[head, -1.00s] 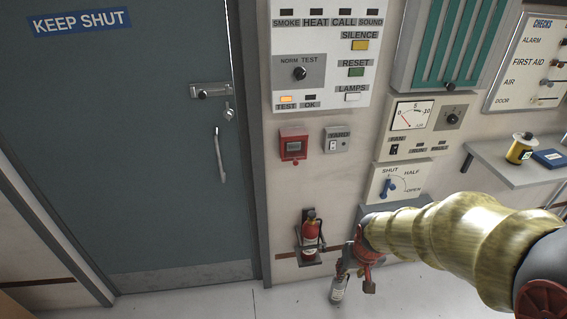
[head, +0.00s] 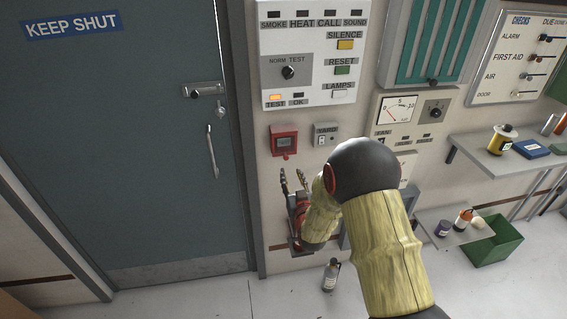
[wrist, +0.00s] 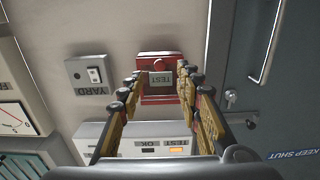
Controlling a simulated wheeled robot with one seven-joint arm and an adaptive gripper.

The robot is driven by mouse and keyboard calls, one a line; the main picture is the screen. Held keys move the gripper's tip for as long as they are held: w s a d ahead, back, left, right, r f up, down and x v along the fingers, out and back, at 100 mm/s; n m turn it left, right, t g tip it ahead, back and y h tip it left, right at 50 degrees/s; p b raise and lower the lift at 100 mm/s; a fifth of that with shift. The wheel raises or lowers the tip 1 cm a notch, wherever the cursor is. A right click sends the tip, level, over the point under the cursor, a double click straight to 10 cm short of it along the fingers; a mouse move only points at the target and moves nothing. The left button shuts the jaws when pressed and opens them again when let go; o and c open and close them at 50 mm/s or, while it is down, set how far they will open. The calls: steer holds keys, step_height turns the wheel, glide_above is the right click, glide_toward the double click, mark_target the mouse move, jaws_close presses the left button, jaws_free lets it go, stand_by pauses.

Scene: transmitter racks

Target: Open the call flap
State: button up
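The red call box (head: 284,141) is on the wall right of the door, below the large alarm panel. My gripper (head: 292,176) is just below the box in the head view, fingers pointing up. The wrist view shows its two fingers (wrist: 161,76) spread apart with nothing between them, framing the box ahead. No contact with the flap can be made out.
A grey YARD switch box (head: 325,134) is close right of the call box. The alarm panel (head: 315,55) is above. The door (head: 110,150) with its handle (head: 211,150) is left. A shelf (head: 500,155) juts out right. A grey bottle (head: 331,275) stands on the floor.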

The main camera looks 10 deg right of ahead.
mark_target(286, 159)
steer(key=w, duration=0.7)
steer(key=shift+w+r+b, duration=0.25)
steer(key=shift+w+b, duration=0.05)
steer(key=shift+w, duration=0.1)
steer(key=shift+c, duration=1.4)
jaws_close()
